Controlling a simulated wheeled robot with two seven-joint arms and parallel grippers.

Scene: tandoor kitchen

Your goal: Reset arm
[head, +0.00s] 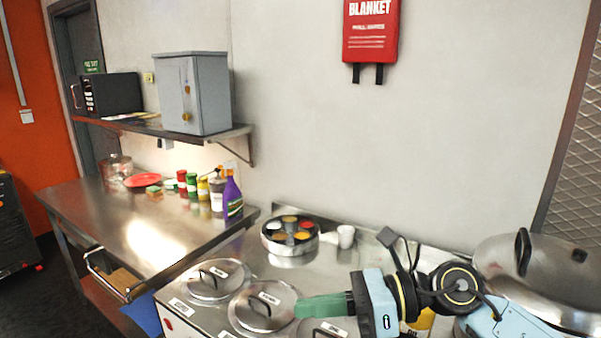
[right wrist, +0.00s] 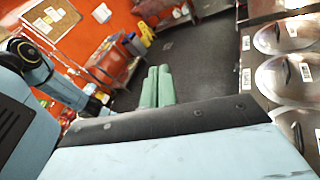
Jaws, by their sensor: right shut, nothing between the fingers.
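My right gripper (head: 322,306) comes in from the lower right of the head view, its green fingers pointing left above the lidded pots of the steel counter. Its two green fingers also show in the right wrist view (right wrist: 156,87), side by side and closed, with nothing between them. My right arm, light blue and black, reaches across the counter's right part. My left gripper is not seen in the head view.
Steel pot lids (head: 262,305) sit in the counter below the gripper. A round spice tin (head: 290,238) and a white cup (head: 346,236) stand behind. A large metal lid (head: 550,275) is at right. Bottles (head: 232,197) stand on the left table (head: 130,225). The wall is close behind.

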